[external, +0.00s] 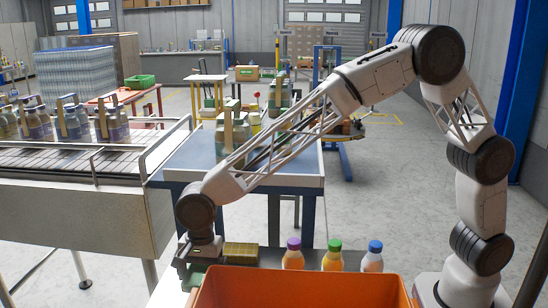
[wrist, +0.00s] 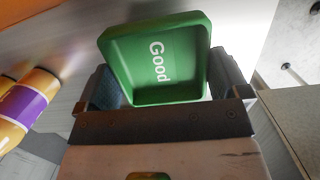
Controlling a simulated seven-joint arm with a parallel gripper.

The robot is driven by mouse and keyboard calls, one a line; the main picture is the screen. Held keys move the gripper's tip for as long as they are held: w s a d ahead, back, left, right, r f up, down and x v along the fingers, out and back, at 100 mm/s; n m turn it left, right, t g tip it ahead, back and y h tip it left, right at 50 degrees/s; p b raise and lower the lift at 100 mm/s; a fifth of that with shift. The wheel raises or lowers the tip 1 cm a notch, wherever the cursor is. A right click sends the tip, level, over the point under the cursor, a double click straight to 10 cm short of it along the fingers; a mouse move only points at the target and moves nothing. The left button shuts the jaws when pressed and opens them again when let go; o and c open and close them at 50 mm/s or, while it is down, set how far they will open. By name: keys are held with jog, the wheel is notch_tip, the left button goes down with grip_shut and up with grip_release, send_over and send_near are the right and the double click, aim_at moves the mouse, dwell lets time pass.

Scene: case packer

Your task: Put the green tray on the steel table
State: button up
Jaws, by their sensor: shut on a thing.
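The green tray (wrist: 155,62), with the word "Good" on its inside, sits between the two fingers of my gripper (wrist: 160,88) in the wrist view. My gripper is shut on it, and the tray looks tilted in that view. In the external view my gripper (external: 190,268) is low at the front, left of the orange bin, and a little green shows at it. A grey-topped table (external: 290,172) with blue legs stands behind my forearm. I cannot tell for sure whether it is the steel table. The gap between the tray and the surface below is unclear.
An orange bin (external: 290,290) fills the front. Bottles with purple (external: 293,254), green (external: 333,256) and blue (external: 373,257) caps stand behind it. A yellowish block (external: 241,253) is beside my gripper. A conveyor (external: 75,155) with bottle packs runs at left.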

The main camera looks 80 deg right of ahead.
jog(key=shift+f, duration=0.35)
jog(key=shift+f, duration=0.15)
jog(key=shift+f, duration=1.75)
jog(key=shift+f, duration=0.1)
jog(key=o, duration=0.8)
jog(key=r, duration=0.4)
jog(key=d+r, duration=0.1)
jog(key=r, duration=0.7)
jog(key=shift+d, duration=0.4)
